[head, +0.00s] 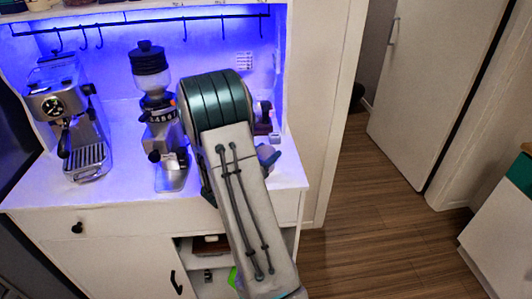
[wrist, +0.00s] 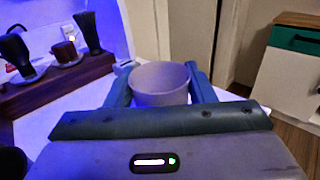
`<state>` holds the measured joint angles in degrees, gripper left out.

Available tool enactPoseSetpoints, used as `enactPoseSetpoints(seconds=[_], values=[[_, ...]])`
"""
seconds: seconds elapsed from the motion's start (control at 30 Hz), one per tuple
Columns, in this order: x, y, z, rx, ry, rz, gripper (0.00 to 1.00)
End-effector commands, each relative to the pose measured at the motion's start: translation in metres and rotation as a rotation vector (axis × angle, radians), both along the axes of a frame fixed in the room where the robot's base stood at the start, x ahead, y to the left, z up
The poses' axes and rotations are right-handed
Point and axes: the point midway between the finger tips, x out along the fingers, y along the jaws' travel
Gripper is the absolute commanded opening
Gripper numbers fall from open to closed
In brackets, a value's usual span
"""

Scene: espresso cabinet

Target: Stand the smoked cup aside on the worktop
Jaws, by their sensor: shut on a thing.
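The smoked cup (wrist: 160,88) is a round, greyish, translucent cup, upright between the two fingers of my gripper (wrist: 159,71) in the wrist view. The fingers press on its left and right sides, and its rim faces up. The white worktop (wrist: 62,112) lies below and to the left of the cup; I cannot tell whether the cup's base touches it. In the head view my arm covers most of the gripper and the cup, near the right end of the worktop (head: 118,186).
An espresso machine (head: 68,118) stands at the left of the worktop, a coffee grinder (head: 160,125) in its middle. A dark wooden rack (wrist: 62,82) holding tools is along the back. The worktop's front strip is clear. Below, an open shelf (head: 208,280) shows. Floor lies to the right.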

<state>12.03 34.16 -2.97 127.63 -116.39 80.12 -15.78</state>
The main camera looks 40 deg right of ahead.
Motion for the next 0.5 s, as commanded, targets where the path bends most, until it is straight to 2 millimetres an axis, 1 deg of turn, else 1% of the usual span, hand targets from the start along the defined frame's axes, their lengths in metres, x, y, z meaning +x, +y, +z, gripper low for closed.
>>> enactPoseSetpoints(seconds=[0.2, 0.23, 0.3, 0.5], values=[[0.0000, 0.0001, -0.0053, 0.000, 0.000, 0.000, 0.26], [0.0000, 0.0000, -0.0041, 0.000, 0.000, 0.000, 0.55], [0.0000, 0.0000, -0.0034, 0.000, 0.000, 0.000, 0.71], [0.0000, 0.0000, -0.0033, 0.000, 0.000, 0.000, 0.71]])
